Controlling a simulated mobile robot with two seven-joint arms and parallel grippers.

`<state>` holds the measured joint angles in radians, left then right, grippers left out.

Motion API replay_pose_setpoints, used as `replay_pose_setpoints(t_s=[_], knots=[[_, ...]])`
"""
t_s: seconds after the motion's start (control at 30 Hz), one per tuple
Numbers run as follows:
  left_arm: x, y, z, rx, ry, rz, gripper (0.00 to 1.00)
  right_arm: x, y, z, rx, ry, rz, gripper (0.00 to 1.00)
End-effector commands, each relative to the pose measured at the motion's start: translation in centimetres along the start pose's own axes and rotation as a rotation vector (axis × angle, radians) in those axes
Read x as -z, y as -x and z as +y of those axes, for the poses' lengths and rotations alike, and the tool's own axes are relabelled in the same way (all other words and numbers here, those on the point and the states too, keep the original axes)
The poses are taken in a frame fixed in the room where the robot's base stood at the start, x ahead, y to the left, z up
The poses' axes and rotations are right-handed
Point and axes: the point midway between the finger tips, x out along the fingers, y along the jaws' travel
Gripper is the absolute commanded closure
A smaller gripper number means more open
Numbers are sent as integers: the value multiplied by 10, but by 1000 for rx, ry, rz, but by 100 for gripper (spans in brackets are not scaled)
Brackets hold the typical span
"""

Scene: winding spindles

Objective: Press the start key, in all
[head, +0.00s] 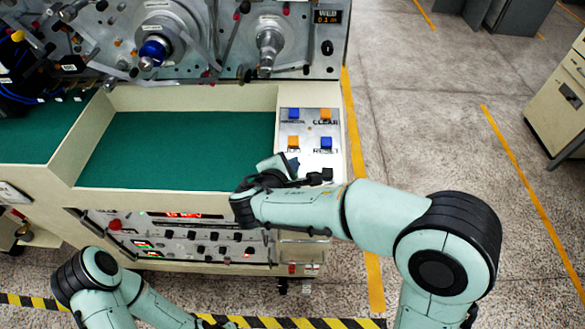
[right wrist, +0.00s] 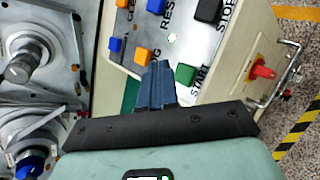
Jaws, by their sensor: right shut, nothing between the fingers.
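The start key is the green key (right wrist: 185,75) beside the START lettering on the pale key panel (right wrist: 190,45), in the right wrist view. My right gripper (right wrist: 160,68) is shut and empty. In that view its blue-grey fingertips lie just left of the green key and below the orange JOG key (right wrist: 143,56). I cannot tell whether they touch the panel. In the head view the right gripper (head: 291,168) is over the lower left of the panel (head: 310,158) and hides the start key. My left arm is low at the left; its gripper is barely visible at the bottom edge.
Close by are the black STOP key (right wrist: 208,10), the blue RESET key (head: 326,143) and the orange CLEAR key (head: 326,115). A red knob (right wrist: 262,72) sticks out beside the panel. The green tray floor (head: 170,150) is bare. Spindles (head: 268,42) stand behind it.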

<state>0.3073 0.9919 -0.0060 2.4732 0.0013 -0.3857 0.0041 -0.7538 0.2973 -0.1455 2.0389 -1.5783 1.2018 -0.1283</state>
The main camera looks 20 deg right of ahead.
Motion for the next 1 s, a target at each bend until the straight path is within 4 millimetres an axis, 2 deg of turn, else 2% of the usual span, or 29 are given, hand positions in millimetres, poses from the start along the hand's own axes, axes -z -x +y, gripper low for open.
replay_pose_setpoints(t_s=[0.1,0.3,1.0], knots=[[5,10,6,-3,-3,8,52,-8,10,10,-4,-1,1,100],[10,18,10,-5,-5,14,52,-15,20,16,-2,-1,1,100],[9,17,9,-4,-5,13,52,-14,19,14,-1,0,1,100]])
